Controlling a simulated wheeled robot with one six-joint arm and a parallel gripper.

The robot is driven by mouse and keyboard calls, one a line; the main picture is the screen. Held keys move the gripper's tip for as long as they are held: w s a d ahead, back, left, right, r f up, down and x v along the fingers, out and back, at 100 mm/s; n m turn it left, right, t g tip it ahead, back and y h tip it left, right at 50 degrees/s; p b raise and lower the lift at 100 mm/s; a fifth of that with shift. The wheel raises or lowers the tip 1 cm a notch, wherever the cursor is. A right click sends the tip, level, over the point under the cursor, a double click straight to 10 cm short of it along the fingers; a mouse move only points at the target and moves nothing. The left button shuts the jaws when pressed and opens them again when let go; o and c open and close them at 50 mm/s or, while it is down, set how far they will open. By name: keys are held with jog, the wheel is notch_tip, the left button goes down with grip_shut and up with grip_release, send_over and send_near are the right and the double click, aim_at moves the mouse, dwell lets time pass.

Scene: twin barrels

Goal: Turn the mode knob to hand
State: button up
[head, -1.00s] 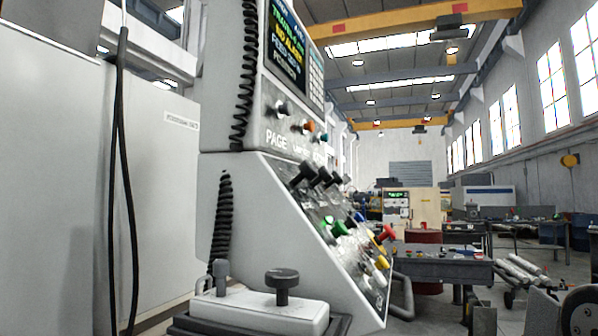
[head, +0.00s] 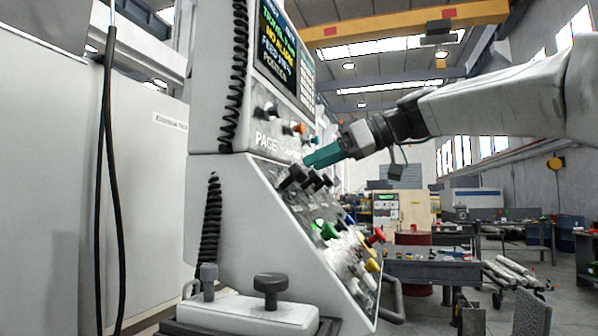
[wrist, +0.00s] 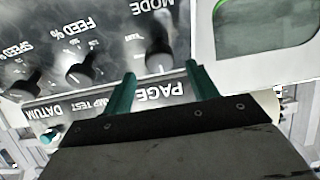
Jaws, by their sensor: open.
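The mode knob (wrist: 158,58) is a dark knob under the upside-down word MODE in the wrist view. A white line shows on its near side; the small position words around it are too blurred to read. In the head view it is the nearest of the dark knobs (head: 290,177) on the sloping panel. My gripper (wrist: 160,69) is open, with one teal finger to each side of the knob in the wrist view. I cannot tell whether the fingers touch it. In the head view my gripper (head: 309,160) is just above the knobs, its tips close to the panel.
The FEED % knob (wrist: 78,72) and SPEED % knob (wrist: 20,86) stand beside the mode knob. Green (head: 325,229), red (head: 376,236) and yellow (head: 371,265) controls sit lower on the panel. Small orange and teal knobs are above, under the screen (head: 275,40).

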aim_at(303, 169)
jog(key=x, duration=0.5)
jog(key=shift+a+f, duration=0.1)
jog(key=c, duration=1)
jog(key=shift+o, duration=0.2)
jog(key=shift+m, duration=0.4)
jog(key=m+t, duration=0.1)
jog(key=m, duration=0.2)
jog(key=m+h, duration=0.1)
jog(key=m, duration=0.2)
jog(key=shift+t, duration=0.4)
jog(key=m+h, duration=0.1)
jog(key=m, duration=0.5)
jog(key=shift+w+t+h, duration=0.1)
jog(key=shift+t+h, duration=0.2)
jog(key=shift+h, duration=0.1)
jog(key=shift+m, duration=0.3)
